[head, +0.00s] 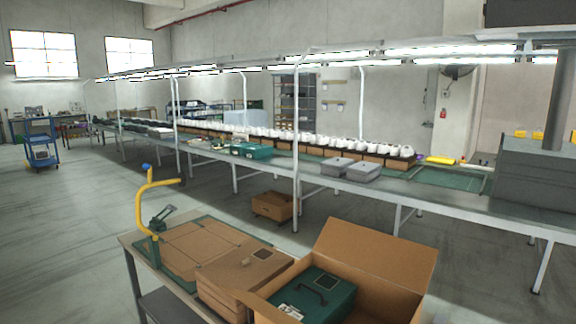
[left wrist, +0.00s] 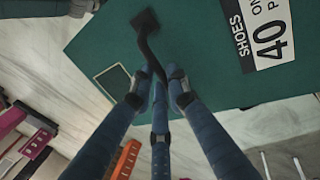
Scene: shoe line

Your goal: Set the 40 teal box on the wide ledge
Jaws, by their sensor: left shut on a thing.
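In the left wrist view a teal box (left wrist: 215,75) with a white label reading "SHOES" and "40" fills the upper part. A dark handle (left wrist: 147,42) stands out from its face. The blue fingers of my left gripper (left wrist: 160,88) are closed around the near end of this handle. The head view does not show my left gripper. There, a teal case (head: 318,292) with a dark handle and a white label lies in an open cardboard box; its number cannot be read. I cannot pick out the wide ledge for certain. My right gripper is in neither view.
A long conveyor table (head: 455,190) carries white shoes, grey boxes (head: 350,168) and teal boxes (head: 250,151). Open floor (head: 70,220) lies at left.

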